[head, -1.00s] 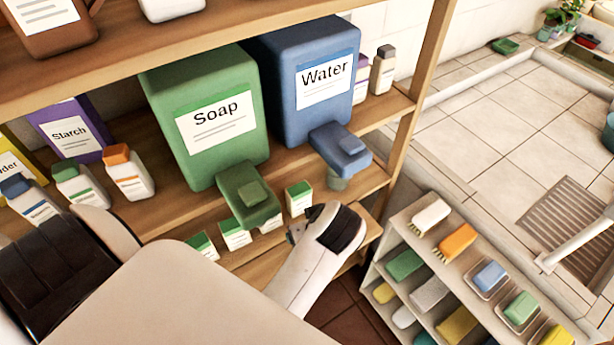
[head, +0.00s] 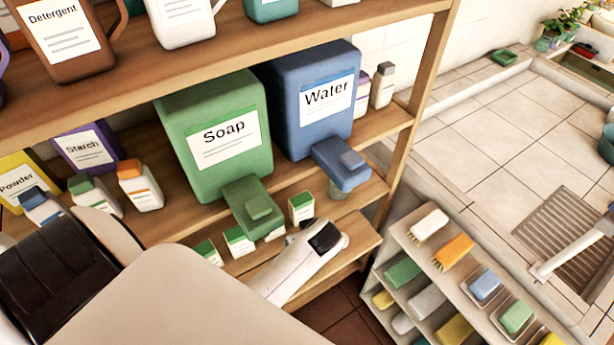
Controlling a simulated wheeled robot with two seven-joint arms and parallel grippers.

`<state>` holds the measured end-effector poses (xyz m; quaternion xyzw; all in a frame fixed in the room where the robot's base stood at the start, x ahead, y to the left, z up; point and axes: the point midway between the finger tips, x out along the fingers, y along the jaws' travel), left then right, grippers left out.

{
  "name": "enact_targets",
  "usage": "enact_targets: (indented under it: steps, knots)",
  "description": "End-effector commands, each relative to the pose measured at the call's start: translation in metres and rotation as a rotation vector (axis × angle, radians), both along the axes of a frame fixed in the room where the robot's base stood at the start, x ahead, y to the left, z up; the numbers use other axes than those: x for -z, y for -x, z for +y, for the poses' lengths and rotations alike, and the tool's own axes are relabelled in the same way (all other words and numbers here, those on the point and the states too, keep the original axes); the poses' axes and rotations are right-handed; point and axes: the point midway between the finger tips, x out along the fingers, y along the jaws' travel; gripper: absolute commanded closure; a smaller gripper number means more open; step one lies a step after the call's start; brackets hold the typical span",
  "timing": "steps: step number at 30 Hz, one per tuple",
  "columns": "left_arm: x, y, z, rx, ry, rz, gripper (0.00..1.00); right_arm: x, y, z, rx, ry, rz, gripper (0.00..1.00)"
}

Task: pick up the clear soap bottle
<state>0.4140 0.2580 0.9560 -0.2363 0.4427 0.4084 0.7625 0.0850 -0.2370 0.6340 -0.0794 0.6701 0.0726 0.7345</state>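No bottle is plainly visible as the clear soap bottle. A white link of my arm with a black joint reaches up in front of the lower shelf, right of the Soap spout. Neither gripper's fingers can be made out, and my arm hides part of the lower shelf.
Small green-topped boxes (head: 301,208) stand below the dispensers. Several small bottles (head: 139,187) and a purple Starch box (head: 90,148) are at left. The upper shelf holds a brown Detergent jug (head: 65,40). A low rack (head: 400,222) with brushes and soaps stands at right.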

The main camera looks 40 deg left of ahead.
Motion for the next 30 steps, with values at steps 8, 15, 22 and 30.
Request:
enact_targets:
  steps: [8,15,22,30]
  knots:
    - [0.0014,-0.0006,0.0003,0.0,0.0,-0.001,0.22,0.0001,-0.0002,0.0052,0.001,-0.006,-0.001,0.35]
    - [0.0014,-0.0004,0.0001,0.0,0.001,0.0,0.61,0.0001,-0.0002,0.0048,0.001,-0.006,-0.001,0.35]
    - [0.0019,0.0001,-0.0001,0.001,0.001,0.002,0.99,0.0002,-0.0001,0.0044,0.002,-0.005,-0.001,0.35]
    - [0.0018,0.0,-0.0003,0.001,0.002,0.002,1.0,0.0001,0.0002,0.0014,0.0,-0.002,0.0,0.35]
